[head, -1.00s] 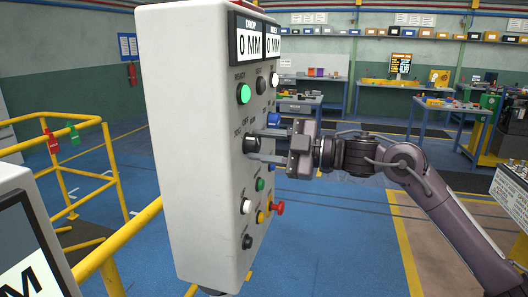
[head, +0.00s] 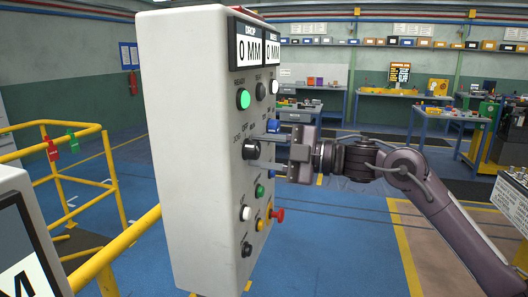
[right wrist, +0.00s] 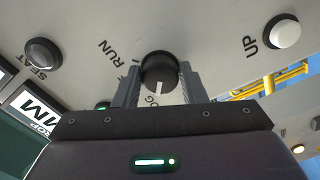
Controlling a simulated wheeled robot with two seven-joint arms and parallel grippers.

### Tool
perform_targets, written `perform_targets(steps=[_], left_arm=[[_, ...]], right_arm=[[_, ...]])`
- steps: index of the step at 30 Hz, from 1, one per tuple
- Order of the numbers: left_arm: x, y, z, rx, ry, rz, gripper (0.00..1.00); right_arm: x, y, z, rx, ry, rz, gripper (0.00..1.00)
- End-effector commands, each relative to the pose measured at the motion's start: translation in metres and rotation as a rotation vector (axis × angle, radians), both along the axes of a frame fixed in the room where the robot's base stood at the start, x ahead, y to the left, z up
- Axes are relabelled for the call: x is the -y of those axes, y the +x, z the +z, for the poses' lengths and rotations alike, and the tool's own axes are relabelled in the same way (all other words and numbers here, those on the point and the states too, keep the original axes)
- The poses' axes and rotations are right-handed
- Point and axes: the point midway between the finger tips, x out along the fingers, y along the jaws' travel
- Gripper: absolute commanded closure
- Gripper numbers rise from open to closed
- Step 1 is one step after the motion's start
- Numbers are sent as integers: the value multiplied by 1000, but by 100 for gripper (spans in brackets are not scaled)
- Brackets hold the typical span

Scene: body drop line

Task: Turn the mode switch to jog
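The mode switch is a black round knob (head: 251,149) on the face of a grey control box (head: 195,160), with labels JOG, OFF and RUN around it. In the right wrist view the knob (right wrist: 159,72) has a white pointer line directed down in the picture, close to the partly hidden JOG label (right wrist: 152,102); RUN (right wrist: 120,54) is at its left. My right gripper (head: 262,151) reaches the knob from the right. Its two fingers lie along opposite sides of the knob and appear to touch it. My left gripper is not in view.
Other controls share the face: a green READY lamp (head: 243,99), a blue button (head: 273,126), a white UP button (right wrist: 286,34) and a red mushroom button (head: 278,214). Yellow railing (head: 110,250) stands at the left. Workbenches are far back; the floor between is open.

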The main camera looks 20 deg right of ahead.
Motion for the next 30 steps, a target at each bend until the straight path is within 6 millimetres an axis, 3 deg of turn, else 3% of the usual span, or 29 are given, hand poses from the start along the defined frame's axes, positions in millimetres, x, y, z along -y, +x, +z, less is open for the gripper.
perform_targets(steps=[1, 4, 14, 24, 30], left_arm=[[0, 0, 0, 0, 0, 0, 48], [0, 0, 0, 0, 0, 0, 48], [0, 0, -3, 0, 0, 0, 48], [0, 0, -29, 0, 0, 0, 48], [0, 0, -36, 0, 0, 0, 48]], right_arm=[[0, 0, 0, -1, -1, 0, 55], [0, 0, 0, -1, 1, 0, 43], [3, -2, -1, -1, 0, -1, 43], [47, -31, -5, -2, -2, -3, 43], [63, -42, -2, -2, 0, -2, 43]])
